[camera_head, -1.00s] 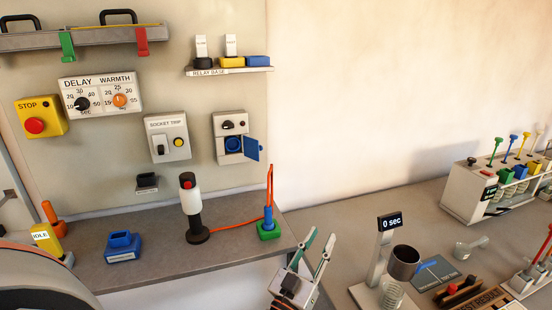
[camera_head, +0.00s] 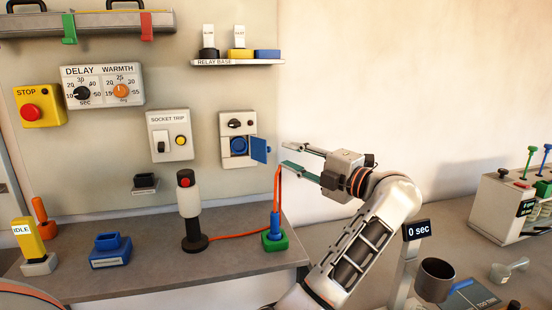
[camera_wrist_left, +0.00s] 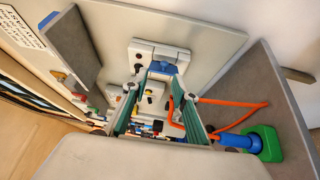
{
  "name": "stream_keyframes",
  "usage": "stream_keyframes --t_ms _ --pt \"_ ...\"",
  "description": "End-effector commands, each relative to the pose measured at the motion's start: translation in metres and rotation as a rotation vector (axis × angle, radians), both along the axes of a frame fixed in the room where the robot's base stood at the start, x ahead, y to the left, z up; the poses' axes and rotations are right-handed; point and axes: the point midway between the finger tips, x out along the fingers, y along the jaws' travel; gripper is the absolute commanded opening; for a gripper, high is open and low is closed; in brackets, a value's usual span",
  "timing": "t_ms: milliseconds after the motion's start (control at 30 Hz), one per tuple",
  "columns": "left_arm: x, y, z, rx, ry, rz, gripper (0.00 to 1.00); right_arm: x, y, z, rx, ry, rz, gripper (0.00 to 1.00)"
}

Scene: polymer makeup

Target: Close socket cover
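The socket box (camera_head: 238,127) is on the wall panel, with a dark knob above a round blue socket (camera_head: 239,146). Its blue cover (camera_head: 260,150) stands open, swung out to the right. My right gripper is not in view.
An orange cable runs to a blue plug (camera_head: 275,222) in a green base (camera_head: 275,241) below the socket. A lamp-like post (camera_head: 189,205) stands on the ledge. The socket trip box (camera_head: 170,134) is left of the socket, and a relay shelf (camera_head: 239,62) is above.

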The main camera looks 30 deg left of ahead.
Motion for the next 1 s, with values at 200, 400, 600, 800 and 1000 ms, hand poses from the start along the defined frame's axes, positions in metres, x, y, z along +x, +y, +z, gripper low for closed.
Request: stream_keyframes --t_ms 200,400,600,800,1000 --pt "0.006 0.003 -0.004 -0.059 -0.002 -0.008 0.28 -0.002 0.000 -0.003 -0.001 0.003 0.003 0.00" --pt "0.011 0.031 -0.004 -0.055 -0.003 -0.006 0.28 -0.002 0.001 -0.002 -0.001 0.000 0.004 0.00" --pt "0.016 0.059 -0.004 -0.056 -0.003 -0.007 0.28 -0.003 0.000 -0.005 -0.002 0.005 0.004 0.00" --pt "0.019 0.072 -0.004 -0.056 -0.002 -0.009 0.28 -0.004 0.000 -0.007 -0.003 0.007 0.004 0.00" --pt "0.019 0.073 -0.004 -0.057 -0.003 -0.009 0.28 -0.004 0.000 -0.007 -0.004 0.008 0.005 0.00"
